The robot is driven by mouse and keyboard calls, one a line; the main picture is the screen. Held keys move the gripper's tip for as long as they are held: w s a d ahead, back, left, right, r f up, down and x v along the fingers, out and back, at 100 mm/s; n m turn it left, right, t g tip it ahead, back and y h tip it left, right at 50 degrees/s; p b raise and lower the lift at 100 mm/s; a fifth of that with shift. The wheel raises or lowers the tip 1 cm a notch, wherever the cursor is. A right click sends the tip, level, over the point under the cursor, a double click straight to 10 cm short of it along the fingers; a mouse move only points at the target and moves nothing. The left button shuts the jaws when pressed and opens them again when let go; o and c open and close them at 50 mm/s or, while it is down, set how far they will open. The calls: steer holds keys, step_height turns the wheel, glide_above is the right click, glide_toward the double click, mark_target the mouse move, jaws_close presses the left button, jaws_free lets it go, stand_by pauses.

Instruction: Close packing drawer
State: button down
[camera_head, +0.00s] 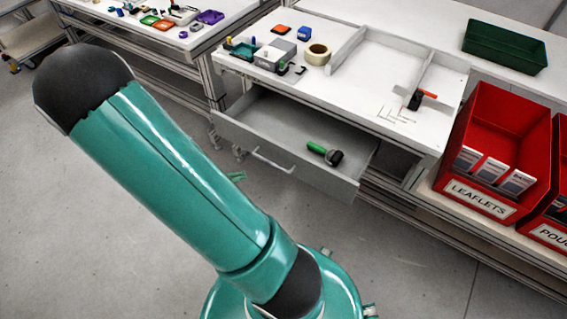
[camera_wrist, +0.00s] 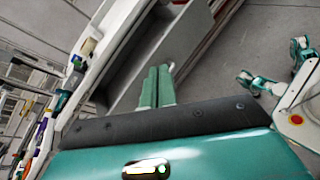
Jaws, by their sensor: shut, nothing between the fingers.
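The packing drawer (camera_head: 322,176) is pulled out from under the white packing table (camera_head: 345,85) in the head view. Its bar handle (camera_head: 270,160) is on the front panel. A green-and-black tool (camera_head: 325,153) lies inside the drawer. In the wrist view, my gripper (camera_wrist: 158,72) has its two green fingers together, with nothing between them. The fingers point toward a grey panel (camera_wrist: 185,40) that looks like the drawer front. I cannot tell whether they touch it.
A tape roll (camera_head: 317,54), small boxes and dividers are on the tabletop. A green tray (camera_head: 505,46) is at the back right. A red leaflet bin (camera_head: 495,140) stands right of the drawer. Another table with coloured parts is at upper left.

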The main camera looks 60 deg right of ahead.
steer(key=s+d+f+n+t+h, duration=0.1)
steer(key=d+f+n+h, duration=0.3)
steer(key=f, duration=0.3)
steer(key=n+t+h, duration=0.2)
steer(key=n+t, duration=0.3)
steer(key=n, duration=0.2)
glide_toward(290, 158)
steer(key=shift+m, duration=0.3)
steer(key=d, duration=0.7)
steer(key=shift+s, duration=0.25)
steer(key=d, duration=0.8)
steer(key=s+d, duration=0.1)
steer(key=d, duration=0.7)
steer(key=s+d, duration=0.1)
steer(key=d, duration=0.7)
steer(key=shift+s, duration=0.2)
steer(key=shift+d+r, duration=0.2)
steer(key=shift+s+d, duration=0.1)
